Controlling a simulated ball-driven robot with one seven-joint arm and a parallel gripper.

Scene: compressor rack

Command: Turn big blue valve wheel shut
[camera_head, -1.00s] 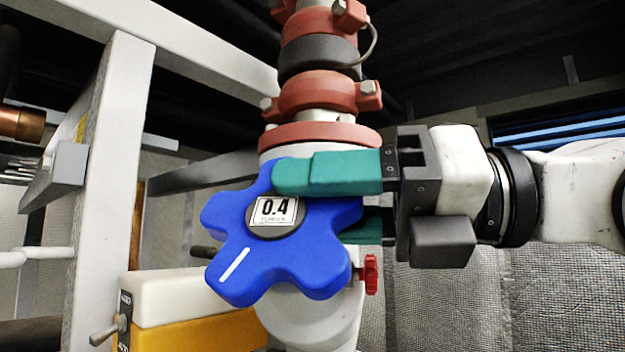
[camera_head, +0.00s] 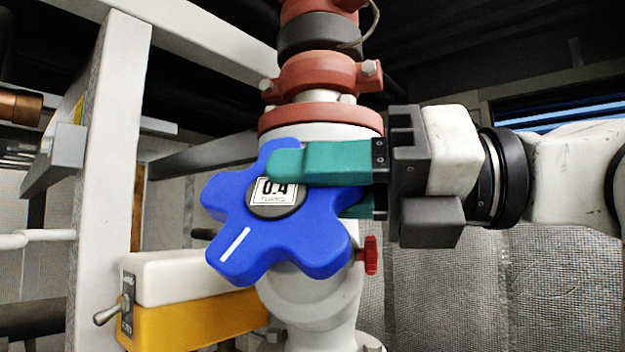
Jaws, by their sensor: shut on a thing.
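The big blue valve wheel (camera_head: 310,248) has rounded lobes and sits in front of a white valve body (camera_head: 315,300). A white line marks its lower-left lobe. My gripper (camera_head: 325,185) comes in from the right and is shut on the wheel's upper-right part. One green finger lies across the front of the wheel above the hub. The other green finger is mostly hidden behind the wheel.
Red pipe clamps (camera_head: 317,75) stack above the valve. A small red handle (camera_head: 371,255) sticks out right of the valve body, below my gripper. A white and yellow box (camera_head: 190,300) with a toggle switch stands lower left. A pale frame post (camera_head: 105,170) rises at left.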

